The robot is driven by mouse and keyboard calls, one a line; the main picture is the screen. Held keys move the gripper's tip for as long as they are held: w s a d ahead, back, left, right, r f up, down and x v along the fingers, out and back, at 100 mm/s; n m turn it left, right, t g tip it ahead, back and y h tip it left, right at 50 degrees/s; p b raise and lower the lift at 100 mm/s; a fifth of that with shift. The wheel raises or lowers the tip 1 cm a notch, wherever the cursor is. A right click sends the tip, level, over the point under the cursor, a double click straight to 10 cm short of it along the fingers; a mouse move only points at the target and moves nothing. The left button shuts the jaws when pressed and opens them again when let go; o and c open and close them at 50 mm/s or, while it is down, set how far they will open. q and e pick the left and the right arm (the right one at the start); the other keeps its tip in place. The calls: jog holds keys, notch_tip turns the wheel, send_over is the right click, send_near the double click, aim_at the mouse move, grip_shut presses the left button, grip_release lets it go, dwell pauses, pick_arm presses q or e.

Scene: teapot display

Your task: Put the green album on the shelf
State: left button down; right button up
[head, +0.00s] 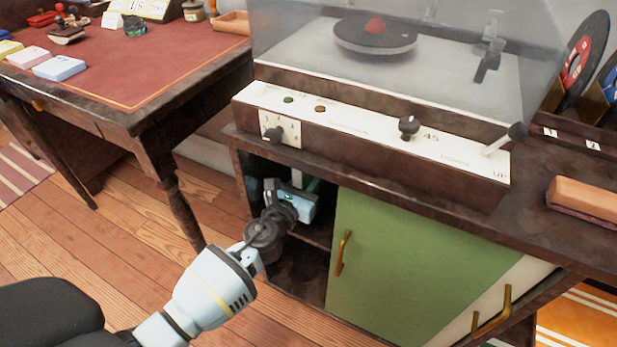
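My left gripper (284,184) is at the mouth of the open left compartment of the cabinet, under the record player. Its fingers reach into the shadow there, and I cannot tell whether they are apart or closed on something. A shelf board (312,232) crosses the compartment just below the hand. A dark greenish sliver shows behind the hand, too small and shaded to identify. I cannot make out a green album for sure. My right gripper is not in view.
The record player (375,150) has a clear cover. A green sliding door (400,265) with a brass handle closes the cabinet's middle. Records (583,60) stand at the right; a wooden block (585,198) lies on the top. A red-topped desk (130,60) stands left.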

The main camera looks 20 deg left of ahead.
pick_arm(q)
jog(key=c, duration=1.1)
grip_release()
jog(key=shift+r, duration=0.15)
jog(key=shift+s, duration=0.15)
jog(key=shift+s+a+p, duration=0.2)
jog(key=shift+s+p, duration=0.6)
jog(key=shift+s, duration=5.05)
